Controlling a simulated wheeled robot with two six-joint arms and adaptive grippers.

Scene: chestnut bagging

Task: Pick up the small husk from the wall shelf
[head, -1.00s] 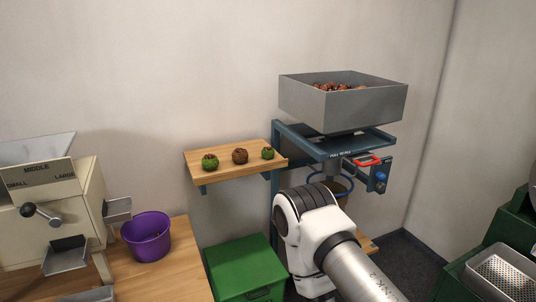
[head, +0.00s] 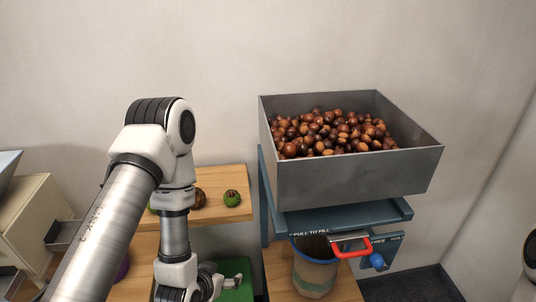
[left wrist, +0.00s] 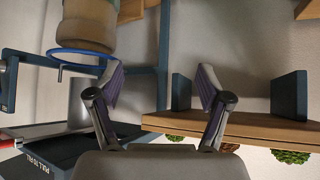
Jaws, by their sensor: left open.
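The wall shelf (head: 222,214) holds a green husk (head: 232,198) near its right end, which looks the smallest. A brown husk (head: 198,197) is beside it, partly behind my arm, and another green husk (head: 152,208) is mostly hidden. My left gripper (head: 225,284) is low, below the shelf, apart from the husks. The left wrist view appears upside down: the open, empty left gripper (left wrist: 161,86) shows in front of the shelf (left wrist: 250,130), with a brown husk (left wrist: 228,147) and a green husk (left wrist: 290,156) beyond the shelf edge. My right gripper is out of view.
A grey hopper (head: 350,180) full of chestnuts stands on a blue frame right of the shelf. A red handle (head: 352,247) sticks out below it, above a bag (head: 314,275). A green box (head: 236,270) is below the shelf. The wall above is clear.

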